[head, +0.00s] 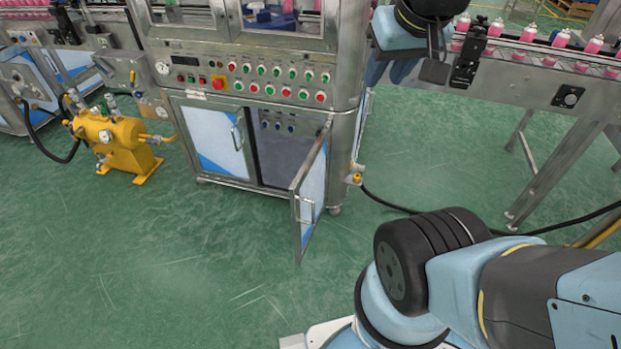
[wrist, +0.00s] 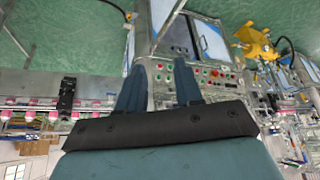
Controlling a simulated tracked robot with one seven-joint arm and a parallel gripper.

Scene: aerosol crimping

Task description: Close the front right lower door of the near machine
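The near machine (head: 250,110) stands at the centre of the head view. Its front right lower door (head: 313,178) is swung wide open on its right-hand hinge and juts out towards me, with a handle near its free edge. The dark cabinet opening (head: 282,145) behind it shows. The front left lower door (head: 214,140) is shut. My gripper (wrist: 161,70) shows in the wrist view with its two fingers apart and nothing between them. The wrist view is upside down, with the machine beyond the fingers; the open door (wrist: 163,12) shows near its top. My gripper touches no door.
A conveyor (head: 540,65) with pink cans runs off to the right of the machine. A yellow tank (head: 115,140) stands on the floor at left. A black hose (head: 390,205) crosses the floor right of the door. The green floor in front is clear.

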